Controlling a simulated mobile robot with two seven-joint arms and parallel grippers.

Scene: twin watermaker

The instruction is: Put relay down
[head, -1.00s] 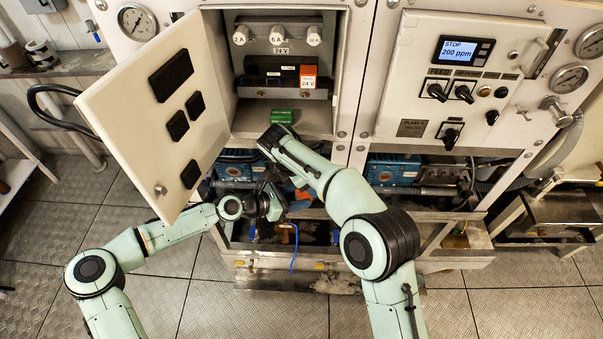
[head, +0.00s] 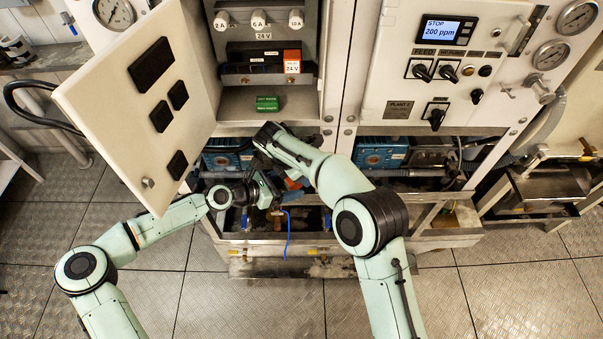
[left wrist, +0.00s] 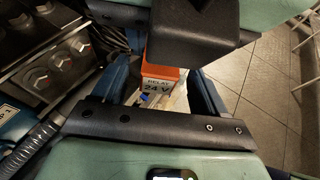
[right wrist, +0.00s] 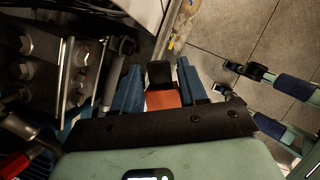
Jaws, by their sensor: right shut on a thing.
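My right gripper (right wrist: 161,88) is shut on an orange relay (right wrist: 163,100), held low in front of the cabinet. In the left wrist view the relay (left wrist: 163,78) shows a white "RELAY 24 V" label. My left gripper (left wrist: 165,92) is open close to it, its blue fingers either side of the relay in that picture, with gaps visible. In the head view the grippers meet below the cabinet opening and my right arm partly hides them. Another orange 24 V relay (head: 292,61) sits in the open cabinet.
The cabinet door (head: 135,110) stands open at the left. A green block (head: 267,103) lies on the cabinet's bare floor (head: 235,101). Blue units (head: 382,152) and pipes fill the frame below. A control panel (head: 445,65) is at the right. The tiled floor in front is clear.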

